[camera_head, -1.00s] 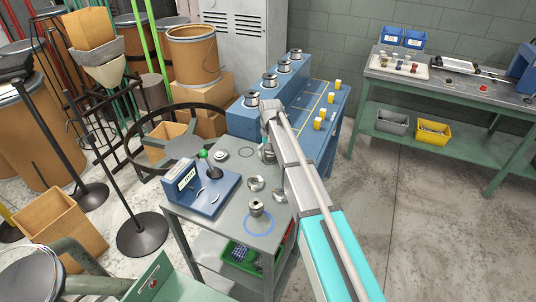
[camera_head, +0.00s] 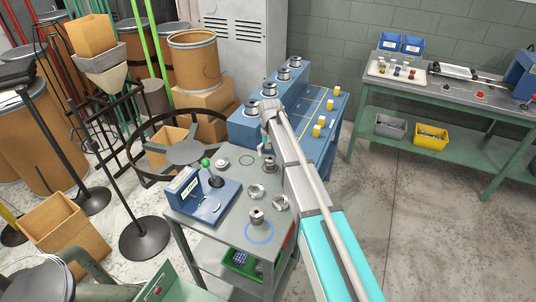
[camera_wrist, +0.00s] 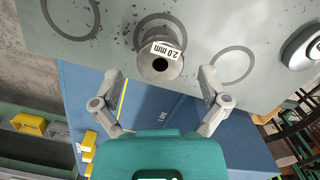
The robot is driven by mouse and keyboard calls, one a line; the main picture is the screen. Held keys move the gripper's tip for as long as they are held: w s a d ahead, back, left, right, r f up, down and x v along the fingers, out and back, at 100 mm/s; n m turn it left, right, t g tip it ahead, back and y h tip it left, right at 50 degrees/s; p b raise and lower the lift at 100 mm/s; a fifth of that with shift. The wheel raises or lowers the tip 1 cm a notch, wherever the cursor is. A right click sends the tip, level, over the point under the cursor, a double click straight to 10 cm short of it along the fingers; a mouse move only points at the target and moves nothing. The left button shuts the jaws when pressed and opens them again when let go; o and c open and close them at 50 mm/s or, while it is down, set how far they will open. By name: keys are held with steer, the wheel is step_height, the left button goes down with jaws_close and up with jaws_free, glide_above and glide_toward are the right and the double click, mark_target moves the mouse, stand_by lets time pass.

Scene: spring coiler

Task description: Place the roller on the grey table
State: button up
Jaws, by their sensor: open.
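A metal roller (camera_wrist: 160,62) with a white "2.0 mm" label stands upright on the grey table (camera_wrist: 110,40), at a dark ring marked on its top. In the head view this roller (camera_head: 270,164) is at the table's far right, beside my arm. My gripper (camera_wrist: 165,95) is open and empty, its two fingers apart on either side of the view, short of the roller. In the head view my gripper (camera_head: 264,150) is partly hidden by the arm, just beyond the roller. Another roller (camera_head: 256,216) stands by the blue ring near the table's front.
A blue bench (camera_head: 318,150) with several spools and yellow blocks adjoins the far side. A blue device (camera_head: 203,197) with a green-knobbed lever sits on the table's left. Metal round parts (camera_head: 255,191) lie mid-table. Another empty ring (camera_head: 246,160) is at the back.

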mark_target(271, 156)
step_height(271, 156, up, 8)
steer(key=w+p, duration=0.1)
steer(key=p, duration=0.6)
steer(key=shift+s+f, duration=0.1)
stand_by(0.7)
steer(key=s+d, duration=1.1)
steer(key=s, duration=0.2)
steer(key=s+d+t, duration=0.1)
steer(key=s+d, duration=1)
steer(key=s, duration=0.3)
steer(key=shift+s+d+m, duration=0.15)
steer(key=shift+d+m, duration=0.05)
steer(key=shift+m, duration=0.1)
